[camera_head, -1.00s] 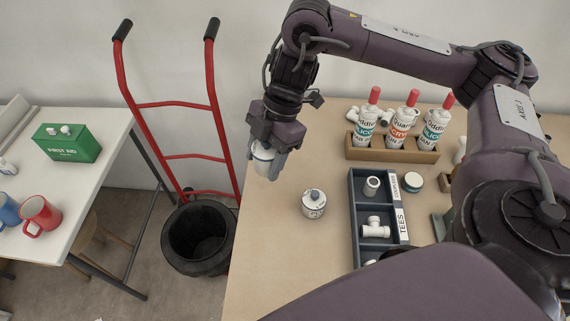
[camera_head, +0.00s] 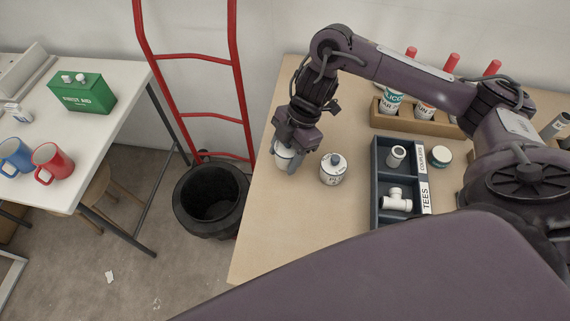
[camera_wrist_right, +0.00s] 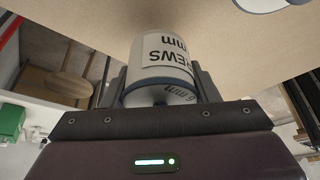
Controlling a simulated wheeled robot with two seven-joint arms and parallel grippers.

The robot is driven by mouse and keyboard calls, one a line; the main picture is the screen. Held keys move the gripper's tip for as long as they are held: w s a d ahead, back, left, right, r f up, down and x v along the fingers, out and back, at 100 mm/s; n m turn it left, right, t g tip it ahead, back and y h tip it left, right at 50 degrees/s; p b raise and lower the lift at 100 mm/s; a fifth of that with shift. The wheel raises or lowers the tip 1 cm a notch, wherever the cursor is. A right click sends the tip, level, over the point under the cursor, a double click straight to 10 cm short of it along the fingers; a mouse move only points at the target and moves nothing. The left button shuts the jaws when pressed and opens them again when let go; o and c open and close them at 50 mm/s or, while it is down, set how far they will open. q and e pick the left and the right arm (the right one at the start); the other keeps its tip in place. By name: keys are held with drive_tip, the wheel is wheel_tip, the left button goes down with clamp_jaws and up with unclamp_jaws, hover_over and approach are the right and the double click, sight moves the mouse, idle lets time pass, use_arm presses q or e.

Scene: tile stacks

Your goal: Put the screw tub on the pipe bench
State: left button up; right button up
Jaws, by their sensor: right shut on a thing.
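The screw tub (camera_head: 283,157) is a white tub with grey parts; its label shows "EWS" and "mm" in the right wrist view (camera_wrist_right: 166,58). My right gripper (camera_head: 291,162) is shut on it, with a finger on each side. The tub is upright at the left side of the tan bench (camera_head: 262,225) that carries the pipe fittings. It is at or just above the top; I cannot tell if it touches. The fingers hide part of it. My left gripper is not in view.
A white and grey container (camera_head: 333,170) stands just right of the held tub. A dark tray (camera_head: 375,190) with white fittings and a bottle box (camera_head: 440,137) are further right. The front left of the bench is clear. A black bin (camera_head: 210,198) and red hand truck (camera_head: 203,115) stand left.

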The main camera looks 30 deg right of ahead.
sight(285, 163)
wheel_tip(285, 163, down, 3)
drive_tip(key=shift+f+b, duration=0.15)
drive_tip(key=shift+b, duration=0.3)
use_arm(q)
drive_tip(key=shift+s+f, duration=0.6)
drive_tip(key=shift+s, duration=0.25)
use_arm(e)
drive_tip(key=shift+f, duration=0.3)
drive_tip(key=o, duration=1.5)
drive_tip(key=shift+f, duration=0.15)
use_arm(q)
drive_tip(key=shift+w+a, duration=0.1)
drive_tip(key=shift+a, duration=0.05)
use_arm(e)
drive_tip(key=shift+r, duration=0.25)
use_arm(q)
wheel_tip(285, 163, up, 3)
drive_tip(key=p, duration=0.2)
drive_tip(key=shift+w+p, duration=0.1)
drive_tip(key=shift+p, duration=0.3)
use_arm(e)
drive_tip(key=v, duration=1.1)
drive_tip(key=shift+d+r, duration=0.15)
drive_tip(key=shift+r, duration=0.25)
